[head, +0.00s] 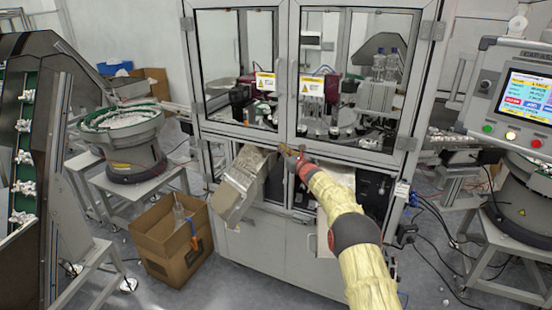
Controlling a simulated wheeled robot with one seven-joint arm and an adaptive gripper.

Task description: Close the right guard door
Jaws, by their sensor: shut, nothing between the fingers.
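The right guard door (349,147) is a clear panel in a grey frame with a yellow warning label, on the front of the machine cabinet. It looks about in line with the left guard door (233,131), their inner edges side by side. I cannot tell whether a small gap remains. My arm reaches up from the bottom right, wrapped in a yellow cover. My gripper (291,152) is small in the head view, at the lower inner corner of the right door. It is shut and empty. I cannot tell whether it touches the door frame.
A metal chute (243,183) sticks out below the left door. A cardboard box (172,238) with bottles stands on the floor at left. A control panel (515,95) is at right. Bowl feeders (122,125) on stands flank the cabinet, and cables lie on the right floor.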

